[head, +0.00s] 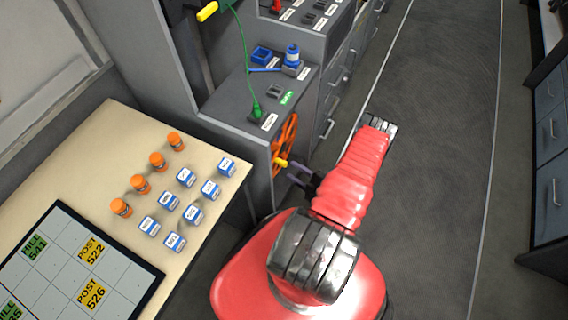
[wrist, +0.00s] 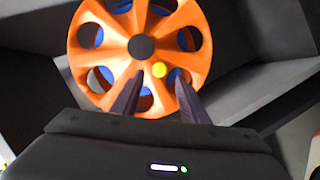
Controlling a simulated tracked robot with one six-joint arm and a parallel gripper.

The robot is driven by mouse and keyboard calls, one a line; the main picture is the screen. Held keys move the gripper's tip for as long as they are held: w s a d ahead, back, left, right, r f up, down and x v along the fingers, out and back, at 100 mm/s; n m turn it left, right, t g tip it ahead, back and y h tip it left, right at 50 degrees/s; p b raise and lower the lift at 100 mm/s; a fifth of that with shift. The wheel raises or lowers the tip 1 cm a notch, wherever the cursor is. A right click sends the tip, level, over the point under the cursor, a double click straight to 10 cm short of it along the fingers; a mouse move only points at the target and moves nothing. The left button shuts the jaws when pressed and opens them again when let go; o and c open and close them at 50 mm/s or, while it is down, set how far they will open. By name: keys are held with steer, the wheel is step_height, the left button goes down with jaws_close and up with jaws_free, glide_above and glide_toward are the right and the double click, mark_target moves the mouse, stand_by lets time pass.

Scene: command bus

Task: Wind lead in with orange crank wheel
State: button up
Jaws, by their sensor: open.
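The orange crank wheel (head: 290,133) stands upright on the side of the grey console, seen nearly edge-on in the head view. In the wrist view the wheel (wrist: 112,50) faces me, with round holes, a dark hub and a yellow knob (wrist: 159,69) below right of the hub. The yellow knob (head: 281,162) also shows in the head view. My gripper (wrist: 160,84) is open, with its dark fingers on either side of and just below the knob. A green lead (head: 244,58) runs down to the console top, with a yellow plug (head: 207,12) near its upper end.
A blue-topped fitting (head: 292,56) and a small switch block (head: 274,91) are on the console (head: 225,104). The table (head: 112,128) at left holds orange cylinders, blue-white blocks and a dark-framed board (head: 149,284). Grey floor (head: 430,150) is clear to the right.

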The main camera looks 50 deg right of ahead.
mark_target(283, 164)
steer(key=shift+x, duration=3.7)
steer(key=shift+c, duration=0.5)
jaws_close()
steer(key=shift+a, duration=0.1)
